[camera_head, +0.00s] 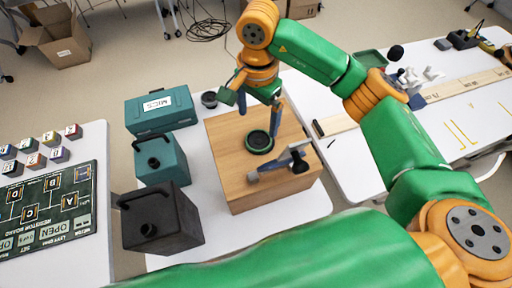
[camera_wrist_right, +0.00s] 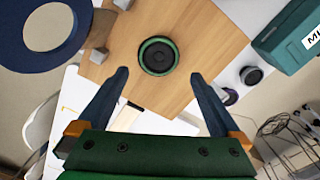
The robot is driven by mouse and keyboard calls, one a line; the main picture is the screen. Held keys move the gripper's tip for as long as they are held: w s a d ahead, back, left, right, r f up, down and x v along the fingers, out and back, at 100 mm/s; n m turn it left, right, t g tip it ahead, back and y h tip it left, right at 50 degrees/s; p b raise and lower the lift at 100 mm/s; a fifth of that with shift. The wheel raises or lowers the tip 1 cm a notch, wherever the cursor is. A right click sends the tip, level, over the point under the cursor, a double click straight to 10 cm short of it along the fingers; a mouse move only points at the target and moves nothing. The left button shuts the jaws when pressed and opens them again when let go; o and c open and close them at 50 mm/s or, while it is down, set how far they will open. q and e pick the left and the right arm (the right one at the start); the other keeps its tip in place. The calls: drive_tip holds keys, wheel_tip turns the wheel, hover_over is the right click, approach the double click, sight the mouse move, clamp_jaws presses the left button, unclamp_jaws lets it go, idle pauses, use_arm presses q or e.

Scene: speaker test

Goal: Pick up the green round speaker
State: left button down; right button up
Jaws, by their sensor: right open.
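The green round speaker (camera_head: 259,142) is a short disc with a green rim and a dark top. It lies on top of a wooden box (camera_head: 225,160). In the right wrist view the speaker (camera_wrist_right: 158,56) sits just beyond the gap between the fingertips, roughly centred. My right gripper (camera_head: 256,122) is open and empty, just above the speaker, its fingers pointing down. In the right wrist view its two fingers (camera_wrist_right: 160,75) are spread wide, apart from the speaker. My left gripper is not in view.
A grey-blue tool with a black knob (camera_head: 298,160) is on the box beside the speaker. Teal cases (camera_head: 161,160) and a black canister (camera_head: 160,225) stand to the left. A black round item (camera_head: 209,99) is behind. A board with cubes (camera_head: 45,205) is far left.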

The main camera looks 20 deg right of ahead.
sight(258, 139)
drive_tip(key=shift+f, duration=0.75)
drive_tip(key=shift+f+p, duration=0.3)
drive_tip(key=f+p, duration=0.1)
drive_tip(key=f, duration=0.1)
drive_tip(key=f+p, duration=0.1)
drive_tip(key=f, duration=0.2)
drive_tip(key=shift+s+d+f+p, duration=0.1)
drive_tip(key=shift+d+f+p, duration=0.1)
drive_tip(key=shift+f+p, duration=0.15)
drive_tip(key=shift+f, duration=0.2)
drive_tip(key=shift+c, duration=0.4)
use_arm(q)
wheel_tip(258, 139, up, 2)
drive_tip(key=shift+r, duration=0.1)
use_arm(e)
drive_tip(key=c, duration=1.5)
